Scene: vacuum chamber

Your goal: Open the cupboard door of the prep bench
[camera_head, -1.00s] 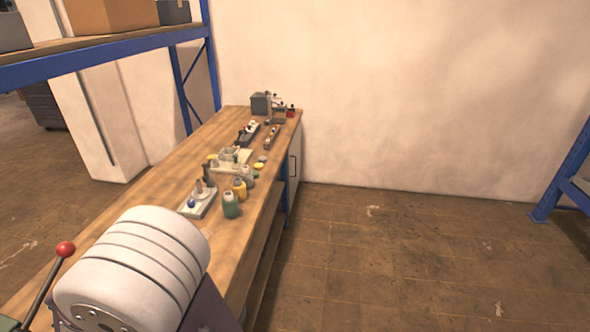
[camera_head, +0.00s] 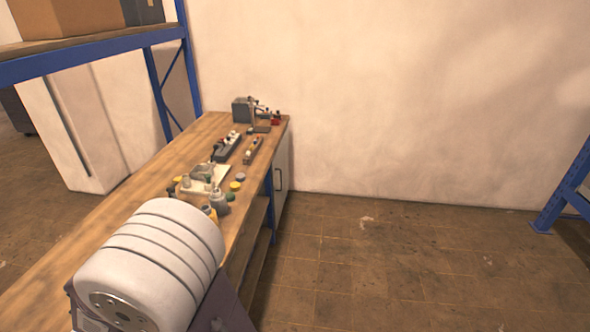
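The prep bench (camera_head: 120,212) is a long wooden-topped bench running from the lower left to the back wall. Its cupboard door (camera_head: 283,172) is a pale panel at the far end of the bench's right side, seen at a steep angle. A dark vertical handle (camera_head: 279,180) shows on it. The door looks shut. Neither of my grippers is in view.
Bottles (camera_head: 219,200), a pale tray (camera_head: 205,181), a power strip (camera_head: 227,146) and a grey box (camera_head: 243,110) stand on the bench. A blue rack post (camera_head: 562,188) stands at right. The tiled floor (camera_head: 400,265) between is clear.

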